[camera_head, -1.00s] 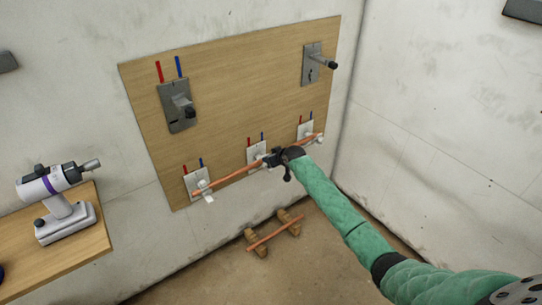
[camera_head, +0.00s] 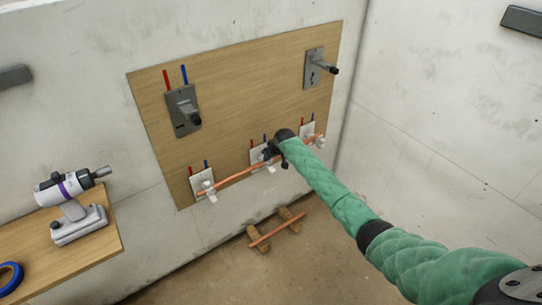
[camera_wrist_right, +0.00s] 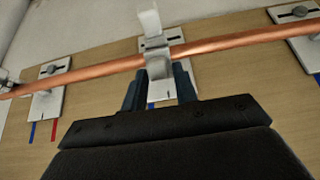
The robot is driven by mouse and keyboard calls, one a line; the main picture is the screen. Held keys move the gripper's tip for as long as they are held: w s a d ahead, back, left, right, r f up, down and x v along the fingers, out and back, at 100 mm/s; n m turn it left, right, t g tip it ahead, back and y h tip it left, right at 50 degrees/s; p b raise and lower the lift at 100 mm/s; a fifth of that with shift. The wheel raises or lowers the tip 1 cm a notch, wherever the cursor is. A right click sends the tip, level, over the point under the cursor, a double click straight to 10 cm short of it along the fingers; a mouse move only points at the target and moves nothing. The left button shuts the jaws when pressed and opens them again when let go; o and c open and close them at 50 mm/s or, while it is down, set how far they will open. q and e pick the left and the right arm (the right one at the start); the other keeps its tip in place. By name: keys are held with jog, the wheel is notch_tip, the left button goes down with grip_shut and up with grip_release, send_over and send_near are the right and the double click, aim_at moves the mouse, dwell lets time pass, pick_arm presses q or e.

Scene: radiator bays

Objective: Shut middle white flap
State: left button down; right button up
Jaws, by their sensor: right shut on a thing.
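The middle white bracket (camera_head: 257,155) is on the wooden board, with the copper pipe (camera_head: 236,177) running across it. Its white flap (camera_wrist_right: 150,22) stands out past the pipe in the right wrist view, and hangs below the pipe in the head view (camera_head: 270,169). The flap is open. My right gripper (camera_wrist_right: 160,86) has its dark fingers on either side of the bracket's pale clip part, shut on it. In the head view the gripper (camera_head: 270,153) partly hides the bracket. My left gripper is not in view.
White brackets stand to the left (camera_head: 202,182) and right (camera_head: 308,132) along the pipe. Grey brackets (camera_head: 183,110) are higher on the board. A white and purple tool (camera_head: 72,205) stands on a wooden shelf at left. Another pipe (camera_head: 277,230) lies on wooden blocks on the floor.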

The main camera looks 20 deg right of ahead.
jog(key=shift+w+a+r+g+h+p, duration=0.2)
jog(key=shift+w+g+p, duration=0.15)
jog(key=shift+g, duration=0.2)
jog(key=shift+w+a+r+g+h+p, duration=0.1)
jog(key=shift+w+g+h+p, duration=0.15)
jog(key=shift+g, duration=0.3)
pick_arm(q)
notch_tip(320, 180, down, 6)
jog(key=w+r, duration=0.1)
pick_arm(e)
jog(key=shift+w+f+g, duration=0.15)
jog(key=shift+w+g, duration=0.1)
jog(key=shift+g, duration=0.15)
jog(key=shift+w+f+g, duration=0.1)
jog(key=shift+w+g, duration=0.05)
jog(key=shift+g, duration=0.25)
jog(key=shift+w+a+f+g+h+b, duration=0.15)
jog(key=shift+w+g+h+b, duration=0.15)
jog(key=shift+g+b, duration=0.3)
jog(key=shift+w+a+f+g+h+b, duration=0.15)
jog(key=shift+g+h+b, duration=0.1)
jog(key=shift+g+b, duration=0.35)
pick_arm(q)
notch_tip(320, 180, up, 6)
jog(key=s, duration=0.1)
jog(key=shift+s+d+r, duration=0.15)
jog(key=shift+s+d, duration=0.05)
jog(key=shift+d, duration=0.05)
pick_arm(e)
jog(key=shift+w+r, duration=0.1)
